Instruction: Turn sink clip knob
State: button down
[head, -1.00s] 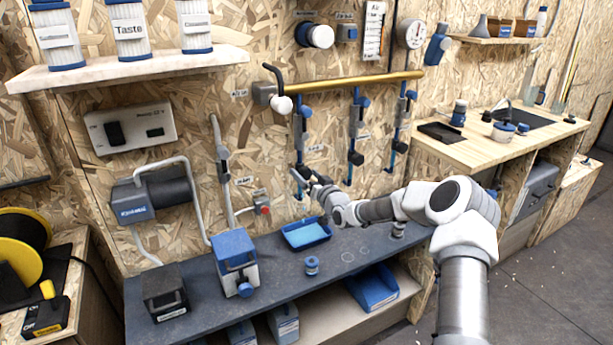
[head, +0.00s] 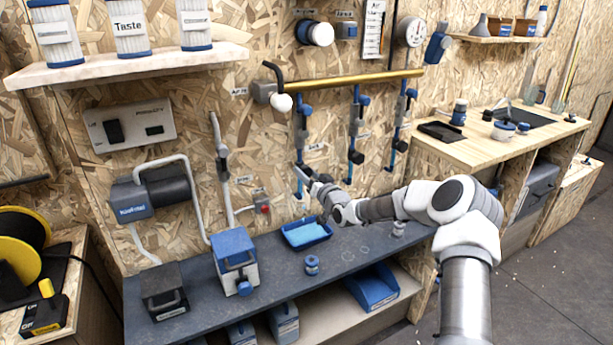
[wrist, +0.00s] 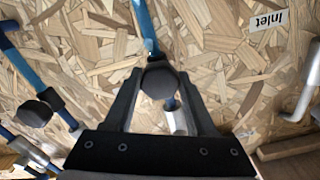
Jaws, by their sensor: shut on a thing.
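A dark round knob (wrist: 160,82) sits on the lower part of the left blue pipe (wrist: 143,22). In the wrist view it lies between the two fingers of my gripper (wrist: 160,78), which are shut on it. In the head view my gripper (head: 303,171) is at the lower end of the left blue pipe (head: 301,125), against the wall, and hides the knob there. I cannot tell from the frames which knob is named sink clip.
Two similar blue pipes with dark knobs (head: 356,157) hang to the right from a brass bar (head: 350,82). Below are a dark bench (head: 340,255) with a blue tray (head: 306,233) and a blue-topped box (head: 234,262). The bench's middle has free room.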

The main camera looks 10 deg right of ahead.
jog(key=m+b, duration=0.3)
jog(key=m, duration=0.1)
jog(key=shift+f, duration=0.2)
jog(key=m+b, duration=0.2)
jog(key=m, duration=0.2)
jog(key=shift+m, duration=0.3)
jog(key=m+b, duration=0.2)
jog(key=m, duration=0.2)
jog(key=shift+m+b, duration=0.3)
jog(key=shift+b, duration=0.1)
jog(key=shift+r+m+b, duration=0.15)
jog(key=shift+m+b, duration=0.85)
jog(key=shift+m, duration=0.9)
jog(key=shift+c, duration=1.1)
grip_release()
